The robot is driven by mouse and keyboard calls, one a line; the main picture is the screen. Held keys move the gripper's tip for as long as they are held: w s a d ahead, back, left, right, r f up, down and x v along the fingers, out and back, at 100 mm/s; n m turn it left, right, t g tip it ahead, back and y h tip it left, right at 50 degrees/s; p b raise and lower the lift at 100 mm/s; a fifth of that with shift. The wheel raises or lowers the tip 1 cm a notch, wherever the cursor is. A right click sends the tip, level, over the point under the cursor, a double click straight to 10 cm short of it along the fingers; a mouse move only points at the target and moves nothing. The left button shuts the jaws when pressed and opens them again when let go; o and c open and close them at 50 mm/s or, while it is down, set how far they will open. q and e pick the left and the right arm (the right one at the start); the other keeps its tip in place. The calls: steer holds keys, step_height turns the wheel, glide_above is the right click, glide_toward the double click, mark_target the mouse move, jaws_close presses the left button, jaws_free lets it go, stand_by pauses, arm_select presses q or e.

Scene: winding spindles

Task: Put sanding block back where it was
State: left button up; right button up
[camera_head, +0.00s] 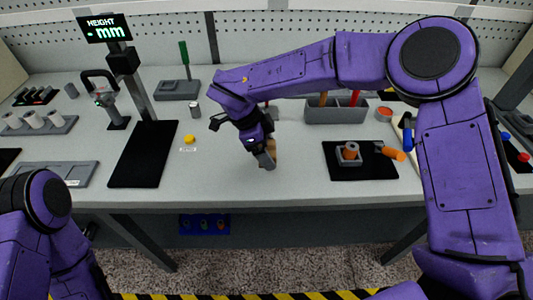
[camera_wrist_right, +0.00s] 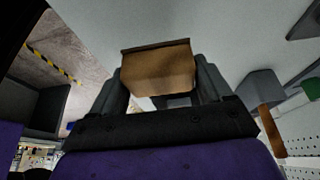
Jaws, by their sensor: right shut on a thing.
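The sanding block (camera_wrist_right: 157,70) is a tan-brown block with a darker thin layer along its upper edge in the right wrist view. My right gripper (camera_head: 266,158) is shut on it, with one dark finger on each side. In the head view only a small brown part of the block (camera_head: 272,147) shows beside the fingers, near the front middle of the bench. I cannot tell whether the block touches the bench top. My left arm shows at the lower left, but its gripper is not in view.
A black mat (camera_head: 362,174) with a small grey holder and an orange-handled tool lies to the right. A height gauge on a black base (camera_head: 143,154) stands left, near a yellow knob (camera_head: 190,139). A grey bin (camera_head: 336,112) stands behind. The bench front middle is clear.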

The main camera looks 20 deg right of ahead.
steer(key=f, duration=0.2)
steer(key=w+f, duration=0.1)
steer(key=f, duration=0.1)
steer(key=shift+d, duration=0.1)
steer(key=shift+s, duration=0.1)
steer(key=shift+f, duration=0.15)
steer(key=o, duration=0.9)
steer(key=shift+o, duration=0.2)
steer(key=v, duration=1.2)
